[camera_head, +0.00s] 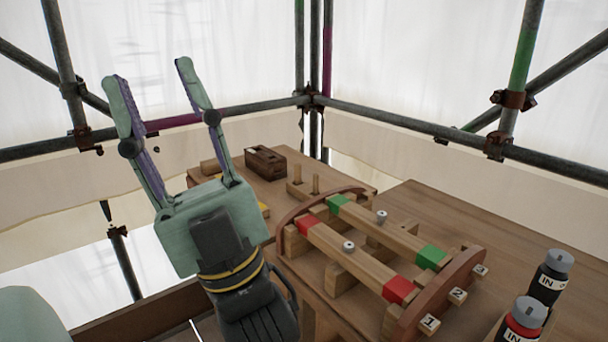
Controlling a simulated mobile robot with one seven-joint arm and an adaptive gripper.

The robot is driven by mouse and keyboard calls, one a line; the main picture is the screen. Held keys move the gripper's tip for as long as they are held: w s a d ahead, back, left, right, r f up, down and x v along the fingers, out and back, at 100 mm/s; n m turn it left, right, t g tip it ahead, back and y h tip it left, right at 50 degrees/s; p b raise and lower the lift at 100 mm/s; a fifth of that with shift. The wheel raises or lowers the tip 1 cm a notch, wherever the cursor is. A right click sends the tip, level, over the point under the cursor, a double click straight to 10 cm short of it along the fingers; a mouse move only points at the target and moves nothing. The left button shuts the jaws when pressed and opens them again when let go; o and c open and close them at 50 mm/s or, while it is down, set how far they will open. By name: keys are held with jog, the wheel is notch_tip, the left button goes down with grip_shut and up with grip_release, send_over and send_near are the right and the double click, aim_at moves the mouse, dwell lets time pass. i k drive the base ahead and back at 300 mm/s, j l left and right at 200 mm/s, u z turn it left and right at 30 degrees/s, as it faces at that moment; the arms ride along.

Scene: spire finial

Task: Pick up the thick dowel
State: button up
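Two upright wooden dowels stand side by side in a small light wood block (301,190) on the table: a left dowel (297,173) and a right dowel (315,183). They are small in the head view, and I cannot tell for certain which is the thick one. My gripper (149,72) is raised at the left of the view, fingers pointing up. Its two fingers are well apart with nothing between them. It is to the left of the dowels and clear of them.
A wooden frame (466,268) with red- and green-banded bars and numbered tags fills the table's middle. A dark brown box (265,163) stands behind the dowels. Two bottles marked IN, one black (552,278) and one red-banded (522,322), stand at right. Scaffold poles (430,127) surround the table.

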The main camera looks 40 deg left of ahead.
aim_at(298, 166)
jog(key=j+z, duration=0.1)
jog(key=j, duration=0.5)
jog(key=k+j, duration=0.1)
jog(key=j, duration=0.55)
jog(key=j+z, duration=0.15)
jog(key=j, duration=0.45)
jog(key=k+j+z, duration=0.1)
jog(key=j, duration=0.5)
